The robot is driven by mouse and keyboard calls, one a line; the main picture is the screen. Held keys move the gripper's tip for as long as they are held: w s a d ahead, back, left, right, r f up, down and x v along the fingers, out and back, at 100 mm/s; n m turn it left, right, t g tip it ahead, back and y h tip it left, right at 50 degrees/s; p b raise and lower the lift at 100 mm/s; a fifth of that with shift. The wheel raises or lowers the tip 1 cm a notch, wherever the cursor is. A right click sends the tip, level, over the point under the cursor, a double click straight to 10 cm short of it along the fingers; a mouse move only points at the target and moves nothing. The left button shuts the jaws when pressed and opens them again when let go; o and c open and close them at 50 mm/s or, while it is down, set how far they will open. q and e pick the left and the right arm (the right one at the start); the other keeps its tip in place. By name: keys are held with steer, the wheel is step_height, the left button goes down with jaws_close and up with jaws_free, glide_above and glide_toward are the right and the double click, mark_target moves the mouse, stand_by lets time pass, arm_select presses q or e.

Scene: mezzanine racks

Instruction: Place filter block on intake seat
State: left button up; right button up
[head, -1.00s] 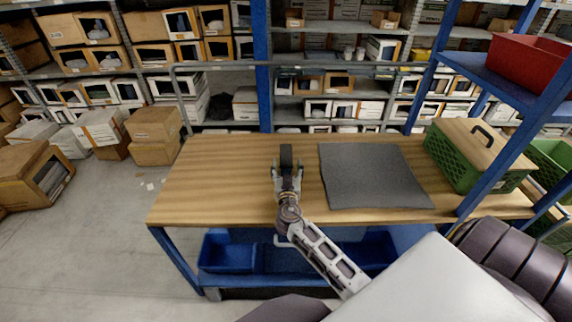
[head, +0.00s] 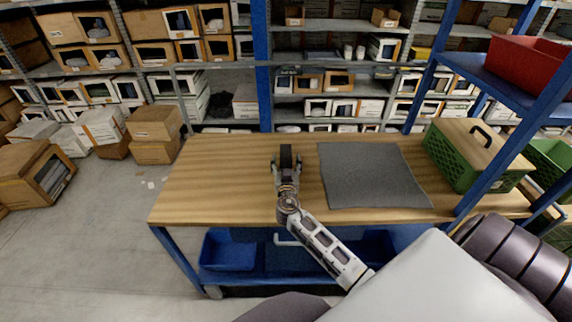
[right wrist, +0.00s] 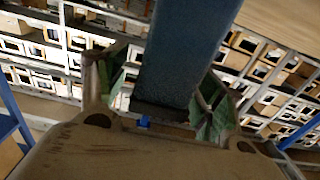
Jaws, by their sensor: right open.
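A dark, upright block (head: 286,154), which looks like the filter block, stands at the middle of the wooden table, left of a grey mat. My right gripper (head: 287,166) is open, with its fingers on either side of the block's near end. In the right wrist view the block (right wrist: 184,50) rises between the two spread fingers (right wrist: 157,95). I cannot tell whether either finger touches it. No intake seat can be made out for sure. My left gripper is not in view.
The grey mat (head: 372,176) lies flat on the wooden table (head: 215,180). A green crate with a wooden lid and handle (head: 470,150) stands at the right, near a blue rack post. A red bin (head: 530,68) sits on the shelf above. The table's left part is clear.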

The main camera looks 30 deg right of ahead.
mark_target(286, 156)
steer(key=shift+p+x, duration=0.5)
steer(key=shift+x, duration=1.15)
steer(key=shift+a+f, duration=0.1)
steer(key=shift+c, duration=0.4)
steer(key=c, duration=1.2)
steer(key=shift+r, duration=5.05)
